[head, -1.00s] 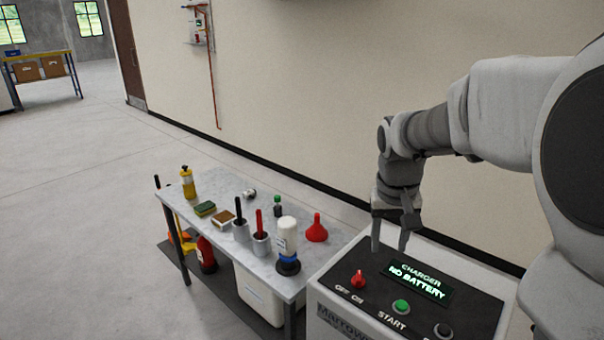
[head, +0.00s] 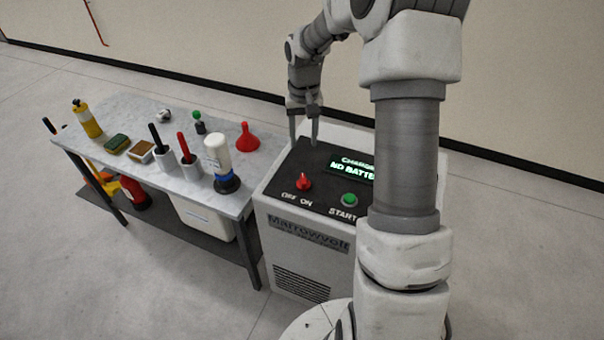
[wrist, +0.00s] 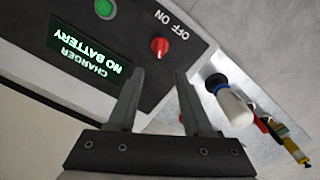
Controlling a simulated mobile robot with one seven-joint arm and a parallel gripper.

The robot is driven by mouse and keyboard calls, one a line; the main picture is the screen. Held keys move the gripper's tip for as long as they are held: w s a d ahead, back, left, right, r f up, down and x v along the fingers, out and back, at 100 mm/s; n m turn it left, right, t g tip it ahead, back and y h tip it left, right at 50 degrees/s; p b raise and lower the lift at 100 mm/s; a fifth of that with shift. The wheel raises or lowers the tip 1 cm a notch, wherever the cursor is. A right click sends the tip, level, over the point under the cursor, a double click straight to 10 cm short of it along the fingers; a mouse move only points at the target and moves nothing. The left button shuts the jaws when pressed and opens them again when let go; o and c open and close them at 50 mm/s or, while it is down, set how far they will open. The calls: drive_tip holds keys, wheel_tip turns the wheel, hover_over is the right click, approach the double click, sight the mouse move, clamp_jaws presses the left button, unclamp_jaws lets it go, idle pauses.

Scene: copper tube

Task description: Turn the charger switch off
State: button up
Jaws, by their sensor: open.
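The charger (head: 278,228) is a light grey cabinet with a black top panel. Its red switch knob (head: 304,181) sits at the panel's left, above the labels OFF and ON. The knob also shows in the wrist view (wrist: 160,47), just beyond the fingertips; I cannot tell which label it points to. A lit display (head: 350,166) reads NO BATTERY. A green START button (head: 349,200) is right of the knob. My gripper (head: 303,141) is open and empty, pointing down above the panel's back left, behind the knob. It also shows in the wrist view (wrist: 159,72), fingers apart, not touching the knob.
A grey table (head: 120,168) stands left of the charger with a white bottle (head: 217,152), a red funnel (head: 248,138), a yellow bottle (head: 88,120) and tools in cups. A white bin (head: 206,221) is beneath it. The wall runs behind; open floor lies front left.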

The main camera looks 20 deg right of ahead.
sight(303, 178)
wheel_tip(303, 178, down, 14)
drive_tip(key=shift+f+p, duration=0.15)
drive_tip(key=shift+p, duration=0.3)
clamp_jaws()
